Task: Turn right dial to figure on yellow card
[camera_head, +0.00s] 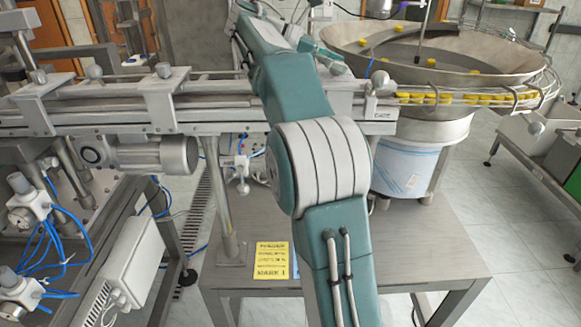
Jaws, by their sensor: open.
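The yellow card (271,261) lies on the metal table, just left of my arm. It has several printed lines; the bottom one appears to read "MARK 1", and the smaller print is too fine to read. I cannot make out the right dial; my arm covers the middle of the view. A small pale control box (241,162) with wires shows left of my arm under the conveyor, but I cannot tell whether it carries dials. My gripper cannot be made out; my arm reaches up and away, and its far end is hidden or too unclear.
A large bowl feeder (480,62) with yellow caps (445,97) stands at the right. A conveyor (120,112) with a motor (150,154) crosses the left. The metal table (430,255) is bare right of my arm. Hoses and fittings (27,212) crowd the left.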

